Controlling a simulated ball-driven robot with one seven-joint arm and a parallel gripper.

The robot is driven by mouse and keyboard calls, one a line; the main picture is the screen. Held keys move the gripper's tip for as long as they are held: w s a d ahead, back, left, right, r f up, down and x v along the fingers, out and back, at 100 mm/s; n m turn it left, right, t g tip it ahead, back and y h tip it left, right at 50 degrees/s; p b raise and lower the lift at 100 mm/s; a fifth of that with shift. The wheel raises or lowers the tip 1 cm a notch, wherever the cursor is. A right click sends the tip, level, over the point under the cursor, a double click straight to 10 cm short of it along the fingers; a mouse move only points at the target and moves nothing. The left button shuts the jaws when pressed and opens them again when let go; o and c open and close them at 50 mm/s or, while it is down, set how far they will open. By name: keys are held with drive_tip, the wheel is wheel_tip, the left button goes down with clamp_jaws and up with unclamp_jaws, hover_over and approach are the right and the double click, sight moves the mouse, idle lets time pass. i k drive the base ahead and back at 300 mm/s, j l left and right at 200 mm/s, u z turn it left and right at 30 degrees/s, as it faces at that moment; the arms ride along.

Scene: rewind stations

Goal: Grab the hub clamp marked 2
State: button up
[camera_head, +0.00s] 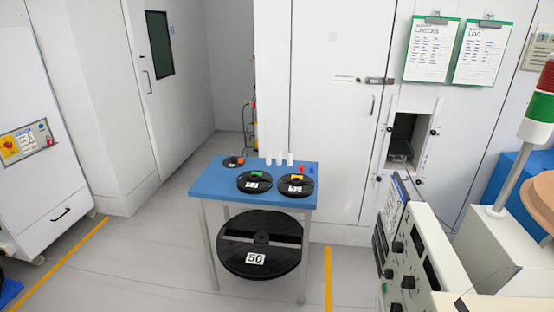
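A blue-topped table (221,186) stands ahead in the head view. On it lie two black round pieces with white labels: one with a green centre (257,174) and one with a yellow centre (297,178). The label marks are too small to read. A small red piece (302,169) and a small blue piece (312,169) sit near the right back. A smaller dark disc (231,164) with an orange piece (240,160) is at the left. I cannot tell which thing is the hub clamp marked 2. My gripper is not in view.
Several white cylinders (279,159) stand along the table's back. A large black reel (232,264) marked 50 is under the table. A control panel (405,262) with knobs stands at the right. Floor to the table's left is clear. A white cabinet wall (322,120) is behind.

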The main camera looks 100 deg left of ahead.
sight(233, 162)
drive_tip(key=u, duration=2.9)
drive_tip(key=i+j, duration=0.2)
drive_tip(key=i, duration=0.3)
drive_tip(key=i+j, duration=0.2)
drive_tip(key=i, duration=0.25)
drive_tip(key=i+j, duration=0.2)
drive_tip(key=i, duration=0.3)
drive_tip(key=l+z, duration=0.05)
